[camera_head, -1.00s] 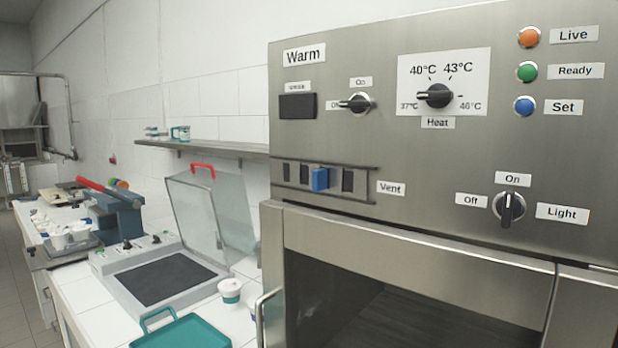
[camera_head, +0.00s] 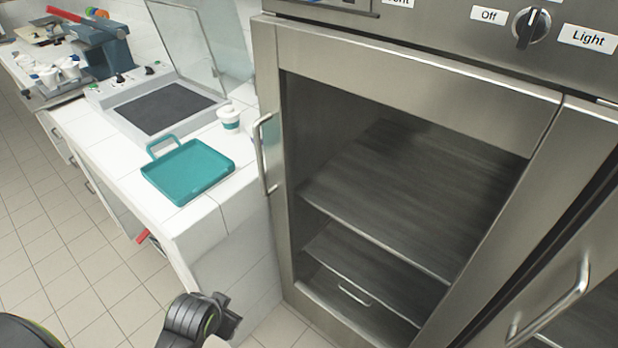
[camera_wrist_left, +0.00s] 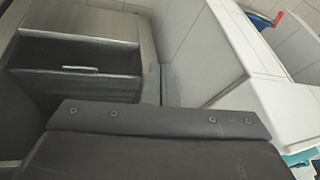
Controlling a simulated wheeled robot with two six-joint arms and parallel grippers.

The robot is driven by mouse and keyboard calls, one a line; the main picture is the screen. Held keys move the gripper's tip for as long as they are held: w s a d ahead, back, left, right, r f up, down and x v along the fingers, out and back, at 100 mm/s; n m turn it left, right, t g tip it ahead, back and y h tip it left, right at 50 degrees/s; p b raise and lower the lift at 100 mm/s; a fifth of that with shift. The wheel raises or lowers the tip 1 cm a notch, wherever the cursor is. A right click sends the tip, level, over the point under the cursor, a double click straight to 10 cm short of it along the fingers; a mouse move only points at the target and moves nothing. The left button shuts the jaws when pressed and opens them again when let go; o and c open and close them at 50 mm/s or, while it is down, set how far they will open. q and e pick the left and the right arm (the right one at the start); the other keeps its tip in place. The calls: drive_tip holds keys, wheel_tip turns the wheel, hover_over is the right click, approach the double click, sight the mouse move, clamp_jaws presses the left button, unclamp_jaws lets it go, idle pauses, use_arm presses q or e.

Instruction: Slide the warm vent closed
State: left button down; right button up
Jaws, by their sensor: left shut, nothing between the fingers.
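The vent strip (camera_head: 335,6) is cut off by the top edge of the head view. Only its lower right part shows, beside the cropped Vent label (camera_head: 399,2). The blue slider's position cannot be made out now. My left gripper (camera_wrist_left: 160,120) shows as a dark, screwed part across the lower wrist view, shut and empty. It is well below the vent, by the cabinet's lower front. Part of my left arm shows at the bottom of the head view. My right gripper is out of view.
The warm cabinet (camera_head: 410,70) has an open, dark shelved interior. A door with a handle (camera_head: 560,300) stands at the right. On the left counter are a teal tray (camera_head: 190,172), a white cup (camera_head: 228,120) and a flat device (camera_head: 165,108). Floor is free at lower left.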

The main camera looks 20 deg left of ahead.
use_arm(q)
drive_tip(key=w+d+r+m+t, duration=0.3)
drive_tip(key=w+r, duration=0.3)
drive_tip(key=r, duration=0.5)
drive_tip(key=w+d+r+m+t+h, duration=0.15)
drive_tip(key=w+d+r+m, duration=0.35)
drive_tip(key=r, duration=0.7)
drive_tip(key=w+r+m+t, duration=0.2)
drive_tip(key=w+r+t, duration=0.3)
drive_tip(key=r, duration=0.6)
drive_tip(key=d+r+m+t+h, duration=0.1)
drive_tip(key=d+r+m+t, duration=0.1)
drive_tip(key=r, duration=1)
drive_tip(key=d+r+m+t+h, duration=0.1)
drive_tip(key=d+r+m, duration=0.4)
drive_tip(key=r, duration=0.6)
drive_tip(key=shift+r+m+t, duration=0.35)
drive_tip(key=shift+r+m, duration=0.05)
drive_tip(key=shift+d, duration=0.1)
drive_tip(key=w+a+p, duration=0.2)
drive_tip(key=w+p, duration=0.9)
drive_tip(key=p, duration=0.1)
drive_tip(key=shift+a, duration=0.35)
